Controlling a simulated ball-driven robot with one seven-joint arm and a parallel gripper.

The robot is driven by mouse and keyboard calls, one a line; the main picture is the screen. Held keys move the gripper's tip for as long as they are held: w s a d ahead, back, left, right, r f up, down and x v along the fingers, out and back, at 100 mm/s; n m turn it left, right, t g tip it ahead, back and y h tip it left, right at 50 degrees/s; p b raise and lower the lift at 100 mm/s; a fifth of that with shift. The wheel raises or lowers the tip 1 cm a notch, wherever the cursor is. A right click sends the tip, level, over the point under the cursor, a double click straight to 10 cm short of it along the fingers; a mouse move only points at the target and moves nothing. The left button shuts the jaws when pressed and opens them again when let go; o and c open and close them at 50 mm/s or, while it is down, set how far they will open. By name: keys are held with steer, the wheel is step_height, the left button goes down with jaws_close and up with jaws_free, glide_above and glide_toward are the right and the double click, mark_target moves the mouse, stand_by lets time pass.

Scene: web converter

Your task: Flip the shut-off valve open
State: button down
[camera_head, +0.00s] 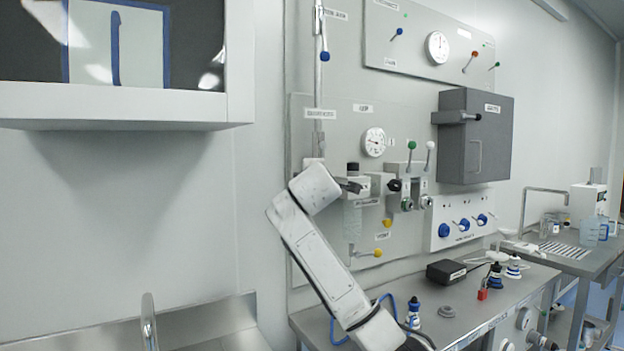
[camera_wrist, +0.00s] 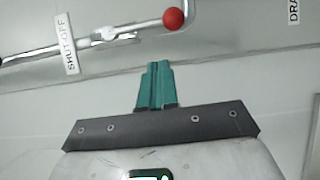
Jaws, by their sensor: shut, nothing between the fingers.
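In the wrist view, a white SHUT-OFF label (camera_wrist: 67,45) sits across a metal pipe at the upper left. Right of it, a valve lever (camera_wrist: 145,27) runs from a pale hub to a red ball knob (camera_wrist: 172,19), roughly along the pipe's direction. My gripper (camera_wrist: 154,68) has its teal fingers together and empty, pointing toward the wall just below the lever, with a visible gap to the red knob. In the head view my white arm reaches up to the wall panel. I cannot make out the red knob or the fingertips there.
The panel (camera_head: 300,270) carries a gauge (camera_head: 373,142), green and white levers and a yellow-knobbed lever (camera_head: 366,253). A dark grey box (camera_head: 476,137) juts out at right. Below is a metal bench (camera_head: 470,320) with bottles and a black box (camera_head: 446,272). A wall cabinet (camera_head: 120,105) overhangs at left.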

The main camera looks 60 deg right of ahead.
steer(key=v, duration=0.6)
steer(key=shift+a+r+b, duration=0.2)
steer(key=shift+r+b, duration=0.1)
steer(key=shift+b, duration=0.15)
